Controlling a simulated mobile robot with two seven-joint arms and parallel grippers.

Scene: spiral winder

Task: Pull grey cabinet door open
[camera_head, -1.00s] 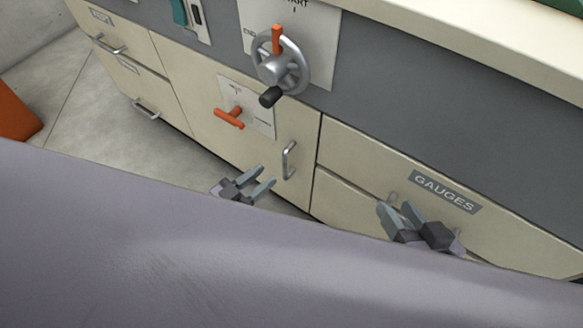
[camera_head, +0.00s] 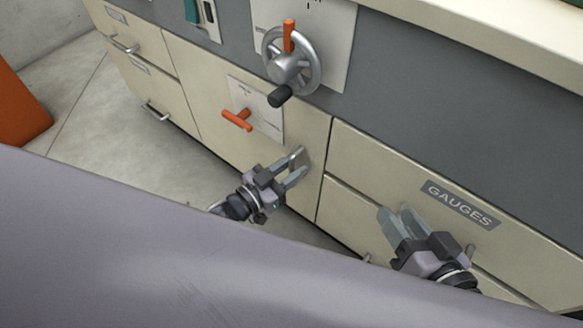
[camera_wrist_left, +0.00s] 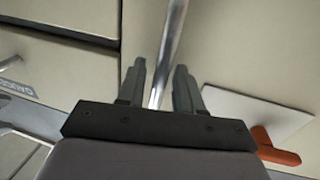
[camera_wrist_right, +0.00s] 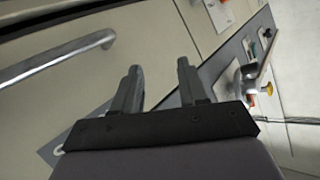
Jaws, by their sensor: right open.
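The cabinet door (camera_head: 205,100) is a cream-grey panel with an upright metal bar handle (camera_head: 297,157) near its right edge. My left gripper (camera_head: 301,163) is at this handle. In the left wrist view the handle bar (camera_wrist_left: 174,35) runs between the two fingers, with a gap showing on either side, so the jaws look open around it. The door is shut, flush with its neighbours. My right gripper (camera_head: 394,210) is open and empty in front of the drawers on the right; its parted fingers also show in the right wrist view (camera_wrist_right: 159,66).
An orange lever (camera_head: 237,119) sticks out of the door. A handwheel (camera_head: 289,69) with a black knob is above it. A drawer labelled GAUGES (camera_head: 458,203) is to the right. A drawer handle (camera_wrist_right: 60,60) lies left of my right fingers.

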